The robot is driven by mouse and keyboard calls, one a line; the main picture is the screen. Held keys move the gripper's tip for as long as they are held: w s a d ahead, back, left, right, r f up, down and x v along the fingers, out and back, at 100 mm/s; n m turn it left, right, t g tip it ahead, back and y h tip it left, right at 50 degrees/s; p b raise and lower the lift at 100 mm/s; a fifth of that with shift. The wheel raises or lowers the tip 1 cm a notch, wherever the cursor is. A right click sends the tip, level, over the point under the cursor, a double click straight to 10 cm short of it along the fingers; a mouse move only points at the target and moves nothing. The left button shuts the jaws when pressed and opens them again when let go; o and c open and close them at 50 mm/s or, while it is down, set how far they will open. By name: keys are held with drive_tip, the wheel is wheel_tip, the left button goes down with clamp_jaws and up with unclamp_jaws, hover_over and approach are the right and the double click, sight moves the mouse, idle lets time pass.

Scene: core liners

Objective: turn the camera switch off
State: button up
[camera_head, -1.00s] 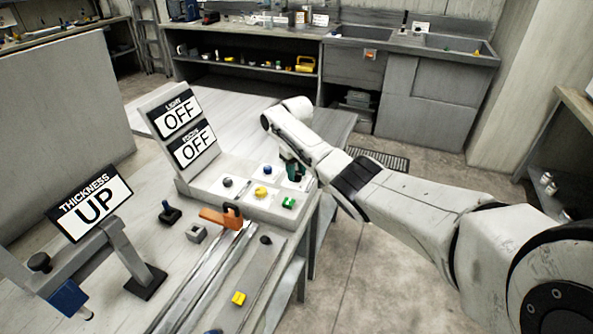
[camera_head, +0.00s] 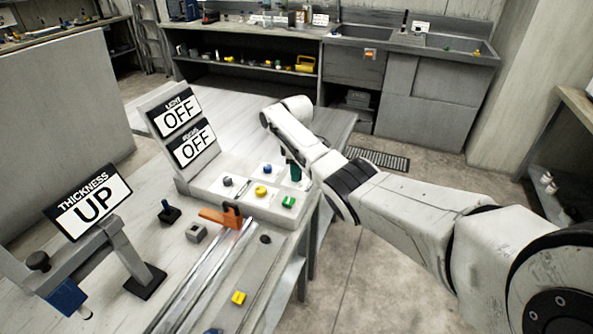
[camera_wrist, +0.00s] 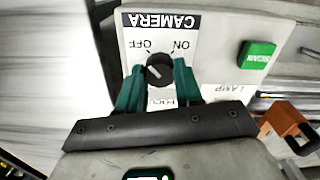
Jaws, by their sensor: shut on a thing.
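The camera switch (camera_wrist: 159,70) is a dark round knob on a white plate marked CAMERA, upside down in the wrist view. OFF is printed on the left of the knob and ON on the right. A pale mark on the knob lies at its left part, on the OFF side. My gripper (camera_wrist: 159,80) is shut on the knob, a green finger on each side. In the head view my gripper (camera_head: 296,171) is at the back right of the sloped control panel (camera_head: 212,187), partly behind my arm. The knob is hidden there.
The panel also carries a blue knob (camera_head: 267,169), a yellow knob (camera_head: 261,190), a dark knob (camera_head: 228,181) and a green SCAN button (camera_wrist: 257,55). An orange clamp (camera_head: 222,216) stands in front. Two upright signs read OFF; the thickness sign (camera_head: 92,204) reads UP.

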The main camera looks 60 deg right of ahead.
drive_tip(key=shift+w+r+n, duration=0.1)
drive_tip(key=shift+r+n, duration=0.05)
drive_tip(key=shift+n, duration=0.25)
drive_tip(key=o, duration=1)
drive_tip(key=shift+o, duration=0.2)
wheel_tip(320, 180, up, 11)
drive_tip(key=shift+f, duration=0.2)
idle(0.5)
